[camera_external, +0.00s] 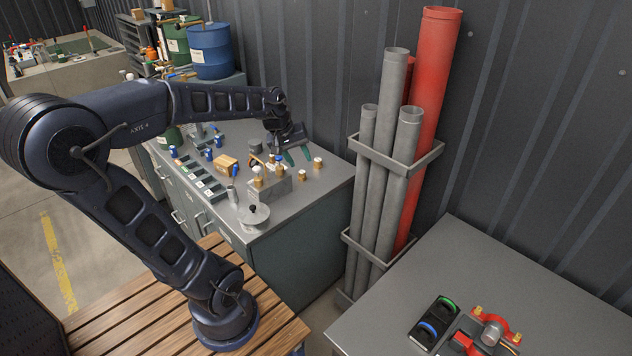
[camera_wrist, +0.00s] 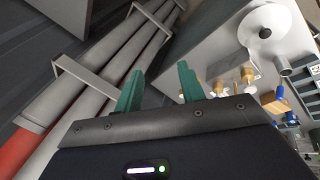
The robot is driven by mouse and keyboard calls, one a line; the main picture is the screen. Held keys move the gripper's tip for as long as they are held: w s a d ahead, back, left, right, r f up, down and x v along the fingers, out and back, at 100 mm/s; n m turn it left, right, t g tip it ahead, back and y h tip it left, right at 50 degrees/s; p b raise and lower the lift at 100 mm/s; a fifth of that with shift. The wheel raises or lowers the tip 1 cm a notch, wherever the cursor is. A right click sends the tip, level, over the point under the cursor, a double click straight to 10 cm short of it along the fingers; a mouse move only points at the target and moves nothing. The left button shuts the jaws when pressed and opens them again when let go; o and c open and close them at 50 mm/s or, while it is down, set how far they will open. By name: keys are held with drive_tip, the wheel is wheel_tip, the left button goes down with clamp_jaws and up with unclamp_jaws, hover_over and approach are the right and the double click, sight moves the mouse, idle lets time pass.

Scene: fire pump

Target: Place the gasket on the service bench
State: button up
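A black tray (camera_external: 433,323) on the grey table at the lower right holds a green ring (camera_external: 448,304) and a blue ring (camera_external: 428,328). Either ring may be the gasket; I cannot tell which. A grey-topped bench (camera_external: 318,196) with cabinet doors stands in the middle and carries many small parts. Which surface is the service bench is not marked. My gripper (camera_external: 299,160) is over the far right part of this bench. In the wrist view, the green fingers of my gripper (camera_wrist: 160,85) are apart with nothing between them.
Grey and red pipes (camera_external: 385,150) stand in a rack between the two benches. A red pump part with brass fittings (camera_external: 488,332) lies beside the tray.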

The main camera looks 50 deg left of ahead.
drive_tip(key=s+d+m, duration=0.4)
drive_tip(key=s, duration=0.2)
drive_tip(key=s+d+m+y, duration=0.1)
drive_tip(key=s+d+m, duration=0.2)
drive_tip(key=s+m, duration=0.2)
drive_tip(key=shift+s+d+f+m, duration=0.3)
drive_tip(key=shift+s+d, duration=0.05)
drive_tip(key=shift+s, duration=0.85)
drive_tip(key=shift+o, duration=0.5)
drive_tip(key=shift+s+d+f, duration=0.1)
drive_tip(key=shift+s, duration=0.2)
